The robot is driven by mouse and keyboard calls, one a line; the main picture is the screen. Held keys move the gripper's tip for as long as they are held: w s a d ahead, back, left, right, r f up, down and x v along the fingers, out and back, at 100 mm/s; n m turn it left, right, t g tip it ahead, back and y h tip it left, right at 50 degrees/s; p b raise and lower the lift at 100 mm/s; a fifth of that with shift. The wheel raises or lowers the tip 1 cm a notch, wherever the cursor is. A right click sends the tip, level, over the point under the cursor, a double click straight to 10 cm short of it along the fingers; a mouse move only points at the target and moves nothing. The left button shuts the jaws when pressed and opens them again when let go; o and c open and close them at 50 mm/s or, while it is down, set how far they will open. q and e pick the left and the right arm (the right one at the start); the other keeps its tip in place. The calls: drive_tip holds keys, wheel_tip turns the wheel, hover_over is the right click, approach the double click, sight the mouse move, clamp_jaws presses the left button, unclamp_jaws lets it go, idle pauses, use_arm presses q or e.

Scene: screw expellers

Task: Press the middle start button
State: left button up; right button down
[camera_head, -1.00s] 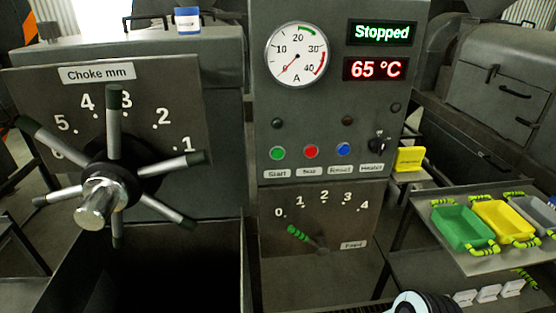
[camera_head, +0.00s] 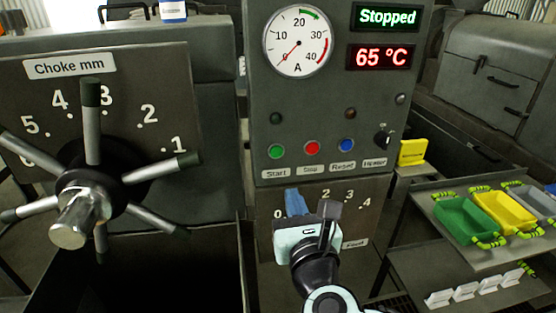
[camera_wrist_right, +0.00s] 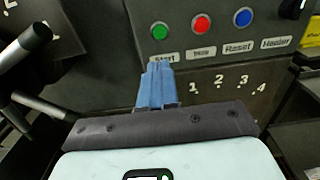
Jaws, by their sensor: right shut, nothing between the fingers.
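The control panel (camera_head: 325,110) stands in the middle of the head view. Its green start button (camera_head: 276,151) is at the left of a row with a red button (camera_head: 312,148) and a blue button (camera_head: 347,145). In the right wrist view the green button (camera_wrist_right: 160,31) shows just above my fingers. My right gripper (camera_head: 294,192) is shut and empty, its blue fingers pointing up at the panel, below the Start label. It also shows in the right wrist view (camera_wrist_right: 157,68), apart from the button in the picture. The feed lever is hidden behind my gripper. My left gripper is not in view.
A spoked choke handwheel (camera_head: 85,200) juts out at the left. A Heater knob (camera_head: 382,138) sits right of the buttons. A display (camera_head: 387,17) reads Stopped. Green and yellow trays (camera_head: 465,220) stand on a rack at the right.

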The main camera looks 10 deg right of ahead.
sight(278, 150)
idle(0.3)
drive_tip(key=w+p, duration=0.3)
drive_tip(key=w, duration=1)
drive_tip(key=shift+w+p, duration=0.4)
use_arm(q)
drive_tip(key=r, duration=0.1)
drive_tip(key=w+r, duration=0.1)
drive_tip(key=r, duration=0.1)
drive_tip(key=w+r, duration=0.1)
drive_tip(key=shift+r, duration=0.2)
use_arm(e)
drive_tip(key=shift+w, duration=0.1)
drive_tip(key=shift+w+f, duration=0.1)
drive_tip(key=shift+w, duration=0.25)
drive_tip(key=shift+w+d+b, duration=0.1)
drive_tip(key=shift+w+b, duration=0.05)
drive_tip(key=shift+b, duration=0.3)
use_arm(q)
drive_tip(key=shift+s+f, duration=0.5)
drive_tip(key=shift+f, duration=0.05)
use_arm(e)
drive_tip(key=shift+r, duration=0.3)
drive_tip(key=shift+d, duration=0.1)
